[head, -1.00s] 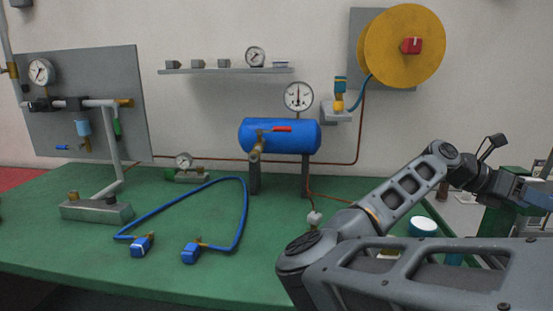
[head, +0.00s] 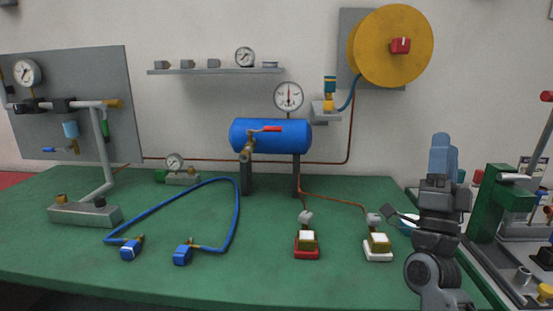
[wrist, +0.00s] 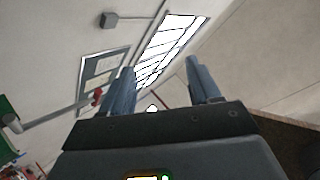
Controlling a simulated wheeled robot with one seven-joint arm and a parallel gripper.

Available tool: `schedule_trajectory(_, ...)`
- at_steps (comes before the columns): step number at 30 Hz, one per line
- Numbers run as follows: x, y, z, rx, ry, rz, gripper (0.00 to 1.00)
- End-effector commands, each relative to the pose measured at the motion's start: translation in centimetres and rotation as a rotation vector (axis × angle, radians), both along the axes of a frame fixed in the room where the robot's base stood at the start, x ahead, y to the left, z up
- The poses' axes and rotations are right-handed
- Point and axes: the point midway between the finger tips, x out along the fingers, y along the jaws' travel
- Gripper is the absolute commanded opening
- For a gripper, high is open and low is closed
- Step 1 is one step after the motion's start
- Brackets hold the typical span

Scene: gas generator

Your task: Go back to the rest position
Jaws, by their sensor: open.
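My gripper (head: 443,155) points upward at the right end of the green bench in the head view, with my arm folded below it. In the wrist view its two blue-grey fingers (wrist: 160,90) stand apart with nothing between them. My gripper touches nothing that I can see.
The green bench (head: 275,225) holds a blue tank (head: 270,136), a blue hose (head: 238,205), a red-based block (head: 307,246) and a white-based block (head: 378,248). A green machine (head: 492,205) stands close on the right. A yellow reel (head: 385,45) hangs on the wall.

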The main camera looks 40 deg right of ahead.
Motion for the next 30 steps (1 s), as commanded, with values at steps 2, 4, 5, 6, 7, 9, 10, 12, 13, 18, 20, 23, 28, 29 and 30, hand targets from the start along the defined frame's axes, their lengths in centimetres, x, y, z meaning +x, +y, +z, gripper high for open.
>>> schedule_trajectory(2,1.0,2.6,-1.9,-0.024,0.138,0.037,0.62)
schedule_trajectory(4,1.8,4.9,-3.7,-0.046,0.253,0.068,0.62)
schedule_trajectory(5,2.0,5.9,-4.4,-0.055,0.301,0.081,0.62)
schedule_trajectory(6,2.3,7.2,-5.6,-0.067,0.365,0.098,0.62)
schedule_trajectory(7,2.4,8.2,-6.4,-0.076,0.412,0.113,0.62)
schedule_trajectory(9,2.4,10.6,-8.4,-0.097,0.520,0.145,0.62)
schedule_trajectory(10,2.3,11.7,-9.3,-0.106,0.566,0.159,0.62)
schedule_trajectory(12,1.9,14.1,-11.3,-0.126,0.671,0.192,0.62)
schedule_trajectory(13,1.6,15.2,-12.2,-0.135,0.716,0.207,0.62)
schedule_trajectory(18,-0.9,21.1,-16.8,-0.182,0.959,0.291,0.62)
schedule_trajectory(20,-2.2,23.1,-18.2,-0.197,1.042,0.320,0.62)
schedule_trajectory(23,-4.7,26.3,-20.3,-0.222,1.174,0.371,0.62)
schedule_trajectory(28,-9.4,31.2,-22.7,-0.257,1.377,0.454,0.62)
schedule_trajectory(29,-10.1,31.8,-22.9,-0.262,1.405,0.467,0.62)
schedule_trajectory(30,-11.0,32.7,-23.2,-0.268,1.439,0.481,0.62)
